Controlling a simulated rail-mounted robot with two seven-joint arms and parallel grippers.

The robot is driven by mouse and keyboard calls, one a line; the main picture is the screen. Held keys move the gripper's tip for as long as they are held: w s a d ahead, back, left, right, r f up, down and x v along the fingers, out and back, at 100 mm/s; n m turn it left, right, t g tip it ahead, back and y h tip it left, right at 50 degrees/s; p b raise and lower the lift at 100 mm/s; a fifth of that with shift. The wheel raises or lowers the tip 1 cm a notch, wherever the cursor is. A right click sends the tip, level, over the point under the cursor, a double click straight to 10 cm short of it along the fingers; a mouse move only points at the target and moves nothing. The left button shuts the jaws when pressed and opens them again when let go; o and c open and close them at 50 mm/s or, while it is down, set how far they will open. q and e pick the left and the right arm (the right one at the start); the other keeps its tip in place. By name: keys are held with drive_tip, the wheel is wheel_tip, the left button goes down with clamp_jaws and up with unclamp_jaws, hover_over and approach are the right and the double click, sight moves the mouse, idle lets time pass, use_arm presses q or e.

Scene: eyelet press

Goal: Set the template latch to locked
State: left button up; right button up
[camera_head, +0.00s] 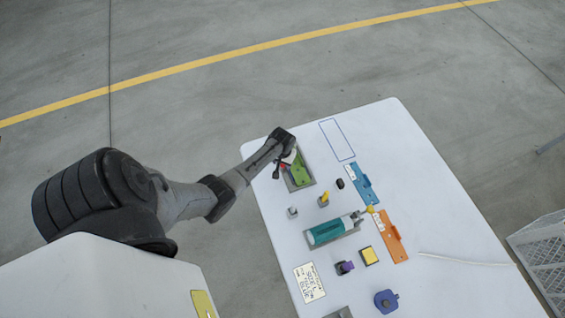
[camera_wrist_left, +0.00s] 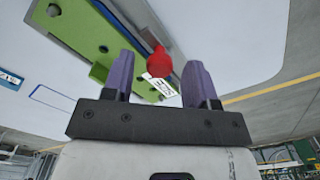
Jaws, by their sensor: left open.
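A green template (camera_head: 301,171) sits in a grey holder at the far left of the table. It also shows in the left wrist view (camera_wrist_left: 75,32). A red knob (camera_wrist_left: 159,63), which appears to be the latch handle, stands beside the template, with a small white label (camera_wrist_left: 161,86) near it. My left gripper (camera_wrist_left: 160,60) is open, with its two purple fingers on either side of the red knob and visible gaps at both sides. In the head view my left gripper (camera_head: 289,156) covers part of the template and knob. The label's text is unreadable.
A blue outlined rectangle (camera_head: 337,140) is empty. A grey crate (camera_head: 545,250) stands at right.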

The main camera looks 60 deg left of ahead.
use_arm(q)
drive_tip(key=shift+f, duration=0.2)
drive_tip(key=c, duration=0.9)
